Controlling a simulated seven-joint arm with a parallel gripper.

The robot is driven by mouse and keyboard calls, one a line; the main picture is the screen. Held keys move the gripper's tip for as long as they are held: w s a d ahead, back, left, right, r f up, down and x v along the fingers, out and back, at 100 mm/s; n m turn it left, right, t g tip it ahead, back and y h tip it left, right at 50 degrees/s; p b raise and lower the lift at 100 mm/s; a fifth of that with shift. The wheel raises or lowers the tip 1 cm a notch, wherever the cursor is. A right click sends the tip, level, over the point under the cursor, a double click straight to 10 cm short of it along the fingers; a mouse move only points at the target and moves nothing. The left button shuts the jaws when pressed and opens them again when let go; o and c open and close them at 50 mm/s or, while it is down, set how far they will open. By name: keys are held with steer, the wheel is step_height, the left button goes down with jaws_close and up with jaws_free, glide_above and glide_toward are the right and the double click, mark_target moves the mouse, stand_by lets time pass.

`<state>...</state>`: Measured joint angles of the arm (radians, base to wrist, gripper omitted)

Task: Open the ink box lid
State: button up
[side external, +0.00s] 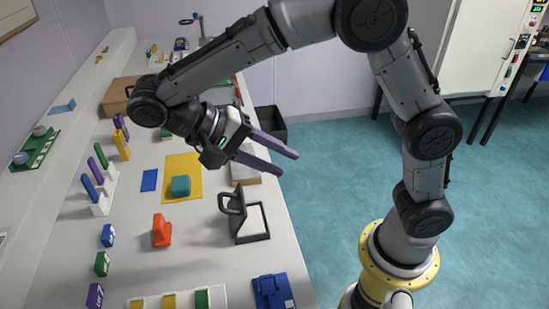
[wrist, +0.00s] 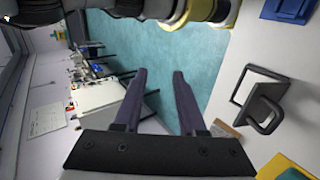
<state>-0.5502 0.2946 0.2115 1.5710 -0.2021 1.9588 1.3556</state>
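The ink box (side external: 262,236) is a dark, shallow box with a white inside, on the table near its right edge. Its dark lid (side external: 236,203), with a loop handle, stands raised at the box's left side, and the white inside shows. The raised lid also shows at the right of the wrist view (wrist: 266,99). My gripper (side external: 288,162) has two purple fingers, spread apart with nothing between them. It is in the air, above and behind the box in the side view, and not touching it. In the wrist view the fingers (wrist: 159,72) point away from the box.
A teal block (side external: 181,186) sits on a yellow sheet (side external: 184,164). An orange-red object (side external: 161,232) stands left of the box. A blue item (side external: 272,292) lies in front. A rack (side external: 100,196) and several small blocks line the left.

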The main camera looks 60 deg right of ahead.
steer(key=shift+w+a+f, duration=0.1)
steer(key=shift+w+f, duration=0.1)
steer(key=shift+f, duration=0.05)
steer(key=shift+c, duration=1.1)
steer(key=w+f+t, duration=0.1)
steer(key=w+f+t+y, duration=0.1)
steer(key=f+t, duration=0.1)
steer(key=w+f+t+y, duration=0.1)
steer(key=f, duration=0.1)
steer(key=shift+w+a+f+t, duration=0.1)
steer(key=shift+a+t, duration=0.05)
steer(key=shift+t, duration=0.15)
jaws_close()
step_height(320, 180, up, 5)
steer(key=s+t+y, duration=0.1)
steer(key=t+y, duration=0.4)
steer(key=t, duration=0.3)
glide_above(238, 208)
steer(key=shift+n, duration=0.3)
step_height(238, 208, down, 10)
steer(key=shift+f, duration=0.15)
steer(key=shift+w+a+f, duration=0.25)
steer(key=shift+w+a, duration=0.15)
steer(key=shift+a, duration=0.05)
